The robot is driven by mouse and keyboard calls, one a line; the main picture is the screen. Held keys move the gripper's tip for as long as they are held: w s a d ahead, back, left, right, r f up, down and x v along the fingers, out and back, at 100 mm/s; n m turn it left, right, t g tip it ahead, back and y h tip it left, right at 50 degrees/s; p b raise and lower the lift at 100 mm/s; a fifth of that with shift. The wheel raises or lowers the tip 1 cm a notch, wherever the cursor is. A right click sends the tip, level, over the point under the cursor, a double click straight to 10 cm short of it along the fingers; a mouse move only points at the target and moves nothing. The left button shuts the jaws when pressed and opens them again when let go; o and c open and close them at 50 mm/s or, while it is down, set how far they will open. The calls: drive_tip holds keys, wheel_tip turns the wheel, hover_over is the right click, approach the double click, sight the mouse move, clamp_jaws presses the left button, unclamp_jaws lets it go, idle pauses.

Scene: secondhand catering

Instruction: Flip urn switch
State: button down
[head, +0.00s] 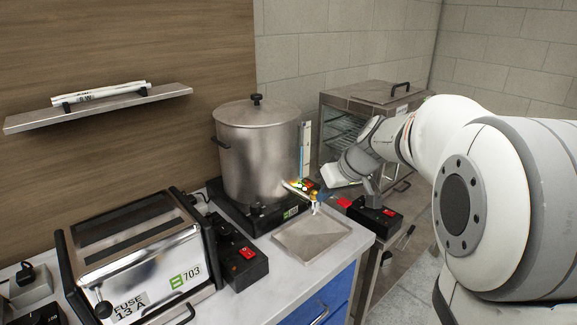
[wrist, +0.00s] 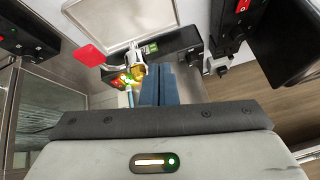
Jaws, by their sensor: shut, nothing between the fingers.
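The urn (head: 258,150) is a tall steel pot with a lid, standing on a black base (head: 262,218) with a green label. At its right front are a brass tap (head: 315,197) and small lit red, yellow and green parts (head: 303,185). In the wrist view the lit parts (wrist: 122,80) and the tap (wrist: 138,72) lie just left of my gripper (wrist: 160,72). My gripper is shut and empty, its fingers pointing at the base front. Contact cannot be told. The switch's exact position is unclear.
A steel drip tray (head: 312,238) lies before the urn. A toaster (head: 140,255) and a black box with a red switch (head: 240,258) stand left. Another black box (head: 375,217) and a steel cabinet (head: 370,110) are right. A red tag (wrist: 90,54) is near my fingers.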

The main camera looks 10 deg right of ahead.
drive_tip(key=w+d+n+t+y, duration=0.1)
drive_tip(key=w+d, duration=0.2)
drive_tip(key=w, duration=0.5)
drive_tip(key=w+d+n+t, duration=0.1)
drive_tip(key=w+d+t, duration=0.1)
drive_tip(key=w, duration=0.7)
drive_tip(key=shift+w+d+n+y, duration=0.3)
drive_tip(key=shift+d+n+y, duration=0.1)
drive_tip(key=shift+d, duration=0.2)
drive_tip(key=shift+a, duration=0.1)
drive_tip(key=p, duration=0.3)
hover_over(311, 184)
drive_tip(key=f, duration=0.3)
drive_tip(key=s+f, duration=0.1)
drive_tip(key=f, duration=0.1)
drive_tip(key=shift+d+f, duration=0.25)
drive_tip(key=f, duration=0.3)
drive_tip(key=shift+w+a+f, duration=0.25)
drive_tip(key=shift+w, duration=0.15)
drive_tip(key=shift+w+f, duration=0.1)
drive_tip(key=shift+f, duration=0.45)
